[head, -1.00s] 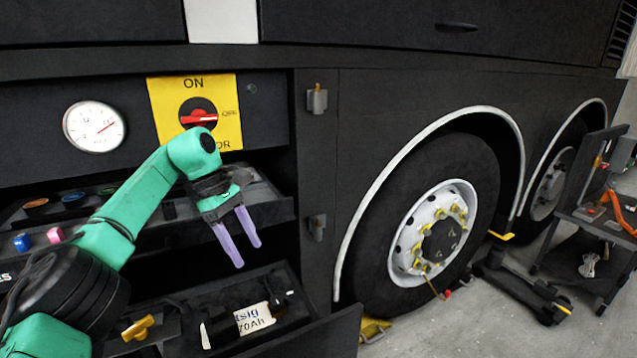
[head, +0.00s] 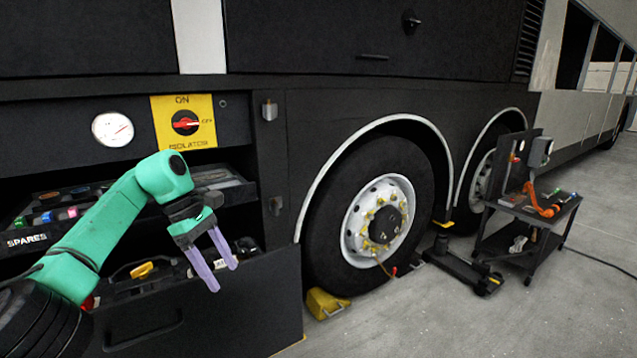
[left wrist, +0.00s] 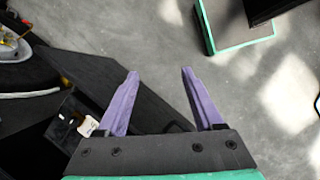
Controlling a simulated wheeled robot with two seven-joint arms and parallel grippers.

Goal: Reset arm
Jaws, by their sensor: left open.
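My left arm comes in from the left in the head view, in front of the open bay of the coach. My left gripper (head: 219,276) points down with its two purple fingers apart and nothing between them. It hangs in front of the drawers, near the lower drawer's front panel. In the left wrist view the open fingers (left wrist: 160,75) show over grey floor, with the dark drawer panel to the left. My right arm and gripper do not show.
A red isolator switch (head: 185,123) on a yellow plate and a gauge (head: 113,129) sit above the drawers. The coach wheel (head: 375,220), a yellow chock (head: 326,303), a floor jack (head: 462,269) and a tool cart (head: 525,215) stand right. Floor in front is clear.

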